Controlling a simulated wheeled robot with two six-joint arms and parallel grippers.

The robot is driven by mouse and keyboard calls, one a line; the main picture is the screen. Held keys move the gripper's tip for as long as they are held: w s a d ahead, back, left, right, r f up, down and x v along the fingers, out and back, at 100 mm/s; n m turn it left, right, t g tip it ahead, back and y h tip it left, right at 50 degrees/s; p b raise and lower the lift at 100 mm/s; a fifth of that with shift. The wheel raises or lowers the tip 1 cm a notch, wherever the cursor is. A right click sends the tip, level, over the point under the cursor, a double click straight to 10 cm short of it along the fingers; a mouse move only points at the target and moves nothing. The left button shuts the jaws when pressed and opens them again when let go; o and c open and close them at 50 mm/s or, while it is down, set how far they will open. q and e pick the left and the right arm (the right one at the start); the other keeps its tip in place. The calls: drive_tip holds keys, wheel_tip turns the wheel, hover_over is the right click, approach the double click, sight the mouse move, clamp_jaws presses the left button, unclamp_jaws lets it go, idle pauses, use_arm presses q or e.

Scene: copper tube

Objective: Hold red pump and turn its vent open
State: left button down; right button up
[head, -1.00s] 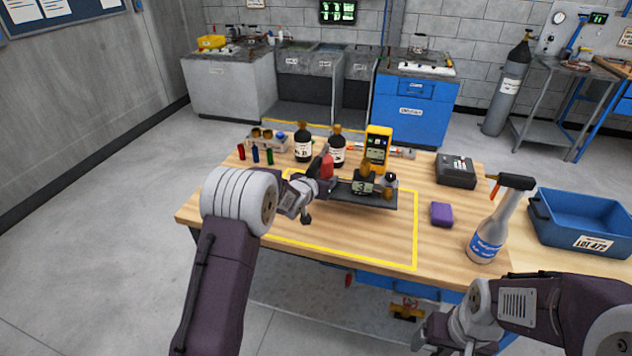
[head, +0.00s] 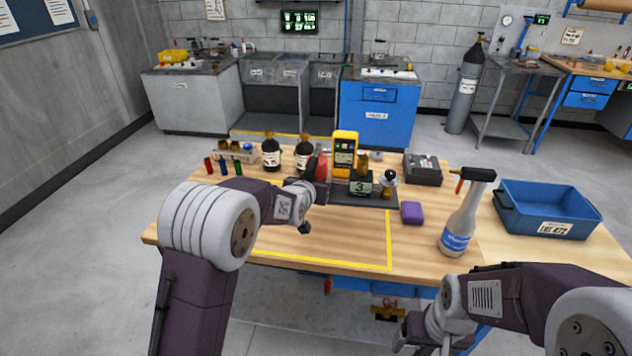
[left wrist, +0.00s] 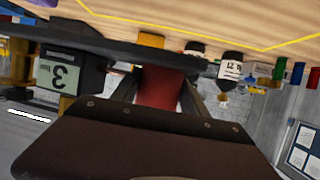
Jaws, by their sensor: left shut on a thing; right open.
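The red pump (head: 321,168) stands at the left end of a dark plate (head: 382,201). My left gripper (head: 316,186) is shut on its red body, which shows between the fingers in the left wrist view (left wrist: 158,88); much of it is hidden. On the same plate are a display reading 3 (head: 360,188) and a black knob with a pale collar (head: 389,178). Which part is the vent is unclear. I cannot tell whether the plate rests on the table or is slightly raised. My right gripper (head: 425,335) is open and empty, low before the table's front edge.
A purple block (head: 411,212) lies close right of the plate. A spray bottle (head: 461,220) and blue bin (head: 548,208) stand further right. A yellow meter (head: 344,150) and dark bottles (head: 271,153) are behind. The yellow-outlined area in front is mostly clear.

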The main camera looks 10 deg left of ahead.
use_arm(q)
drive_tip(key=shift+w+a+r, duration=0.2)
drive_tip(key=shift+w+a, duration=0.15)
drive_tip(key=shift+a, duration=0.4)
drive_tip(key=shift+w+a+r, duration=0.15)
drive_tip(key=shift+w+a, duration=0.15)
drive_tip(key=shift+a, duration=0.4)
drive_tip(key=shift+w+a+r, duration=0.15)
drive_tip(key=shift+a, duration=0.15)
drive_tip(key=w+a+p, duration=0.3)
drive_tip(key=a+p, duration=0.3)
drive_tip(key=a, duration=0.1)
drive_tip(key=shift+a, duration=0.15)
drive_tip(key=shift+f, duration=0.35)
